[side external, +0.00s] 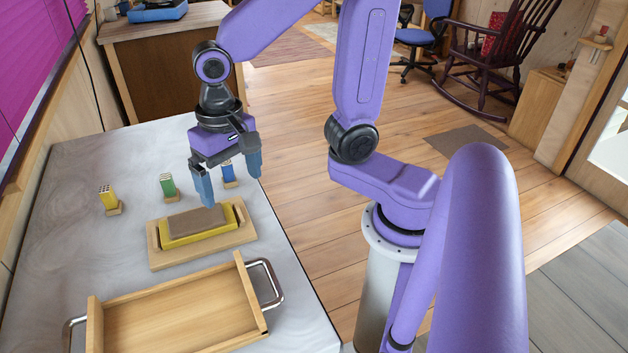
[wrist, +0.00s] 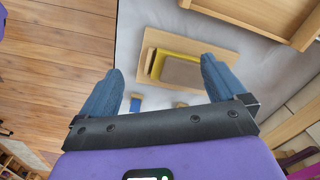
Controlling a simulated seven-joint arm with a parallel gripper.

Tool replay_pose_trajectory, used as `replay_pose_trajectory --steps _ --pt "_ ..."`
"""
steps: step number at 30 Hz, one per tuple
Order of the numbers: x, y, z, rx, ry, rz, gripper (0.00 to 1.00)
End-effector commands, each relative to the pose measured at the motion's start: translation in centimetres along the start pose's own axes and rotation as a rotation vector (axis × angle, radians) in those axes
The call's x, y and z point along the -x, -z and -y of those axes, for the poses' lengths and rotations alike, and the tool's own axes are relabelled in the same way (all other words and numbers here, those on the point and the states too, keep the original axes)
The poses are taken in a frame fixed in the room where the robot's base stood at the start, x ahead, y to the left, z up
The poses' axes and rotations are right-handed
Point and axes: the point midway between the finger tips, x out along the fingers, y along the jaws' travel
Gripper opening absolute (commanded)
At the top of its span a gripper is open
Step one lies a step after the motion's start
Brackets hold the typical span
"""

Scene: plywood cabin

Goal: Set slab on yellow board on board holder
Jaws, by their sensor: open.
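A brown slab (side external: 197,222) lies flat on the yellow board (side external: 228,218), which sits in the wooden board holder (side external: 246,237) on the grey table. In the wrist view the slab (wrist: 187,72) rests on the yellow board (wrist: 158,62), with the holder (wrist: 147,54) around it. My gripper (side external: 229,184) is open and empty, above the far side of the slab and holder. In the wrist view its two blue fingers (wrist: 163,83) are apart with nothing between them; the slab lies beyond them, apart from both fingertips.
A wooden tray with metal handles (side external: 180,310) stands at the table's front. Small yellow (side external: 108,199), green (side external: 168,186) and blue (side external: 228,174) blocks on wooden stands are behind the holder. The table's left side is clear.

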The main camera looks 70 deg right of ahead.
Motion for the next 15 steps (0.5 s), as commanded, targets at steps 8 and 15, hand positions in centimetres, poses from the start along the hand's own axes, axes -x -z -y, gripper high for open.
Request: replay_pose_trajectory --steps 8,15 --pt "-0.3 -4.0 -3.6 0.582 0.007 -0.002 0.97" --pt "-0.7 -7.7 -6.9 1.069 0.012 -0.004 0.97"
